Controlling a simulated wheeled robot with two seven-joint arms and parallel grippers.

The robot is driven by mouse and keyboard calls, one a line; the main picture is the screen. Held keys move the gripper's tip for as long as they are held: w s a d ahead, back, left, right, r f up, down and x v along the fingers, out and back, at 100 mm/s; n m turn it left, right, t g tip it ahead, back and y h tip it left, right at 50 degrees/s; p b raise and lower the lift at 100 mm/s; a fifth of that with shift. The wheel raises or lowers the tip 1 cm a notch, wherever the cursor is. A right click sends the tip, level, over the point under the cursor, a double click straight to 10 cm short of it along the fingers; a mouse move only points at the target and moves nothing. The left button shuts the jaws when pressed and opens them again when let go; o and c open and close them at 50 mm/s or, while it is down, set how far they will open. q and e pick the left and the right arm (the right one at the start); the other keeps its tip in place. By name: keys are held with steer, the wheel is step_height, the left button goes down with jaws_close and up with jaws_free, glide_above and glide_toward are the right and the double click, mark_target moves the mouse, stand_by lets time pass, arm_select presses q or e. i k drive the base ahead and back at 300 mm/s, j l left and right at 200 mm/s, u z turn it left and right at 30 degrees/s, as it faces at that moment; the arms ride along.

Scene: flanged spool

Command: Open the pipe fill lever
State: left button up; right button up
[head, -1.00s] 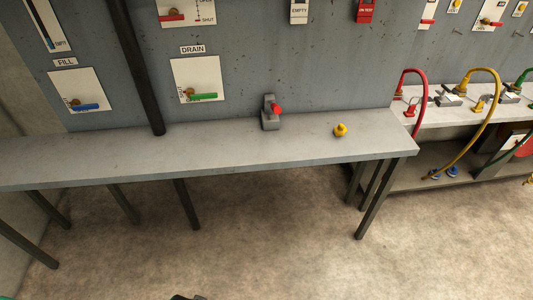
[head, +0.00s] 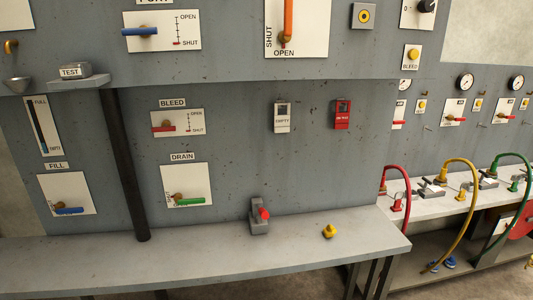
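The fill lever (head: 70,210) has a blue handle on a brass pivot. It sits on a white plate (head: 82,188) under the FILL label (head: 57,166), low at the left of the grey wall panel. Its handle lies about level, pointing right. The plate's small lettering is partly hidden or too small to read. Neither of my grippers shows in the head view.
A dark vertical pipe (head: 126,170) stands right of the fill plate. The green drain lever (head: 189,202) is beyond it. A grey bench (head: 160,264) runs below, with a red-knobbed block (head: 259,217) and a yellow knob (head: 329,231). Its left part is clear.

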mark_target(59, 209)
steer(key=u, duration=1.45)
steer(key=i+j, duration=0.2)
steer(key=j, duration=0.2)
steer(key=i+j, duration=0.2)
steer(key=j, duration=0.15)
